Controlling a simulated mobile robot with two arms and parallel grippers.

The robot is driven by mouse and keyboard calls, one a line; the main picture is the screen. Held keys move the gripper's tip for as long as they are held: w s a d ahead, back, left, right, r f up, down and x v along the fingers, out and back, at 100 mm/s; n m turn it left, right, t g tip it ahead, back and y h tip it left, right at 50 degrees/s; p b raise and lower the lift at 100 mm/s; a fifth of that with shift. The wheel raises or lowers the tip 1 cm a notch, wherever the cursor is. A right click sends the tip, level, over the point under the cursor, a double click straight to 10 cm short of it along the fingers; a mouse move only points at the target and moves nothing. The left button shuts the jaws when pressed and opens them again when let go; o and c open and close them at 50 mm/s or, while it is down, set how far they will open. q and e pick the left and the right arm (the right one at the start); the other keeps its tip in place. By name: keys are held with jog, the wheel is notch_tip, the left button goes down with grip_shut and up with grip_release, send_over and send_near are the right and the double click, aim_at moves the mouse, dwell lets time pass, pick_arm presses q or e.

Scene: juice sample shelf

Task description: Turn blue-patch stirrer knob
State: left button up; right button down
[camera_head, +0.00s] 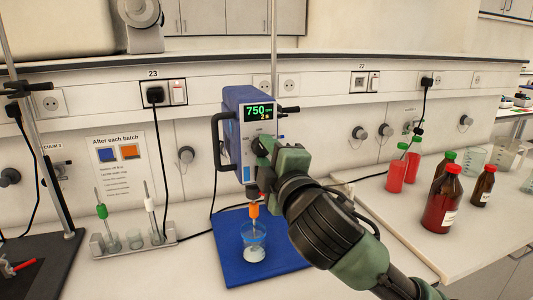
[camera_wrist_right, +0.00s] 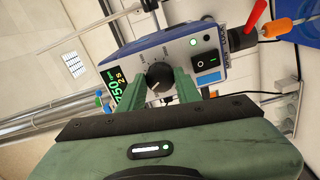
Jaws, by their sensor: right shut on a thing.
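The stirrer (camera_head: 240,105) is a blue box with a pale front, clamped on a metal rod above a blue mat (camera_head: 232,262). Its display (camera_head: 259,113) reads 750 with 2 s below. In the right wrist view its dark knob (camera_wrist_right: 159,75) has a white pointer line. My right gripper (camera_wrist_right: 165,80) is shut on this knob, one green finger on each side. My left gripper is not in view.
A rack (camera_head: 133,240) with green- and white-capped probes and small beakers stands left of the mat. A wall card (camera_head: 118,160) shows a blue and an orange patch. Red and brown bottles (camera_head: 442,205) and empty beakers stand right. Black cables run along the wall.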

jog(key=shift+f, duration=0.1)
jog(key=c, duration=1)
grip_release()
jog(key=b+v, duration=0.1)
jog(key=v, duration=0.7)
jog(key=shift+b, duration=0.3)
